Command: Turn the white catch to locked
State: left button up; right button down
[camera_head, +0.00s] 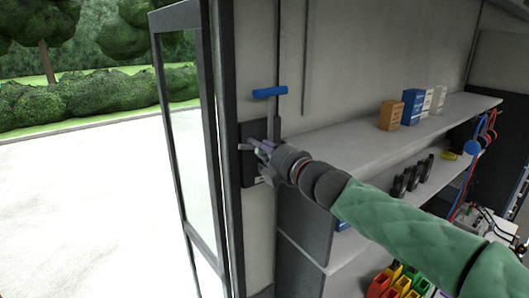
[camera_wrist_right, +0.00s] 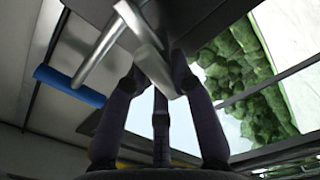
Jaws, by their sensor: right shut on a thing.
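A dark plate (camera_head: 249,170) is mounted on the wall beside the open door, with small pale marks low on it. My right gripper (camera_head: 262,148) reaches to this plate from the right and hides part of it. In the right wrist view the white catch (camera_wrist_right: 143,38) is a pale, flat lever that comes down between the fingertips of my right gripper (camera_wrist_right: 163,78). The fingers are shut on it. The catch is mostly hidden by the gripper in the head view. Which marking it points to cannot be read. My left gripper is not in view.
A blue handle (camera_head: 270,92) sits on the wall just above the plate and also shows in the right wrist view (camera_wrist_right: 69,87). The glass door (camera_head: 160,75) stands open at left. Shelves (camera_head: 330,137) with small boxes (camera_head: 390,115) run along the right, behind my arm.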

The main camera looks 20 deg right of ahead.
jog(key=shift+a+f+n+b, duration=0.1)
jog(key=shift+n+b, duration=0.2)
jog(key=shift+n, duration=0.9)
jog(key=c, duration=1)
grip_release()
jog(key=shift+c, duration=0.2)
jog(key=v, duration=1.2)
